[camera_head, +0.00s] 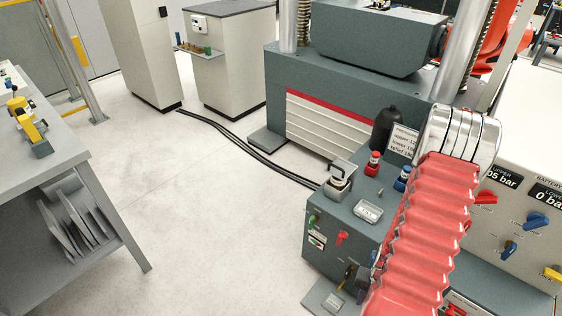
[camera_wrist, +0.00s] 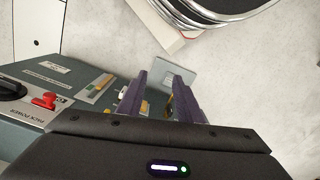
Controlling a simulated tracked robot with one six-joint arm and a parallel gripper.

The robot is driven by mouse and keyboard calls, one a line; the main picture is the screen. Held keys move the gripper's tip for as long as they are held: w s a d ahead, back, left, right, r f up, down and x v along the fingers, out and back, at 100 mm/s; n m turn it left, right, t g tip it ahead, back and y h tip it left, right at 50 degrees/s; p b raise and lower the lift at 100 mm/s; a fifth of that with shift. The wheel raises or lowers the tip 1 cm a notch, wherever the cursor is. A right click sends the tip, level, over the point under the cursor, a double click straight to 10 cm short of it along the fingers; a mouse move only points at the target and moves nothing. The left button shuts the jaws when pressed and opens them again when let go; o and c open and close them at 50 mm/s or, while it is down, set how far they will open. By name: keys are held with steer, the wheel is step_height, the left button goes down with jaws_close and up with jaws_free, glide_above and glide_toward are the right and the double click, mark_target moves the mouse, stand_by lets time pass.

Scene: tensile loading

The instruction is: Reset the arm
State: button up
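My arm (camera_head: 425,235), with a red ribbed sleeve and a chrome joint, rises through the right of the head view. My gripper is not clearly visible there. In the wrist view, my gripper (camera_wrist: 159,88) has two dark purple-grey fingers set apart with a gap between them, so it is open. I see no object clamped in it. Beyond the fingers is a small grey plate (camera_wrist: 178,72) low by the console's foot. A small dark and yellowish part shows near the fingers; I cannot tell what it is.
A grey console (camera_head: 325,215) with red and blue knobs stands close by my arm; its side shows in the wrist view (camera_wrist: 90,125). The press base (camera_head: 275,90) is behind it. A bench (camera_head: 60,140) stands at left. Black cables (camera_head: 235,140) cross the floor. The middle floor is clear.

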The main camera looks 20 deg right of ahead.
steer(key=w+a+r+n+t, duration=0.2)
steer(key=a+r, duration=0.6)
steer(key=r, duration=0.7)
steer(key=w+a+r+n+t, duration=0.2)
steer(key=a+r+n, duration=0.2)
steer(key=a+r, duration=0.5)
steer(key=w+a+r+n+t, duration=0.1)
steer(key=a+r, duration=0.8)
steer(key=r, duration=1.3)
steer(key=w+n, duration=0.1)
steer(key=n, duration=0.1)
steer(key=shift+a+r+n+t, duration=0.25)
steer(key=shift+r+n+t, duration=0.05)
steer(key=shift+t, duration=0.1)
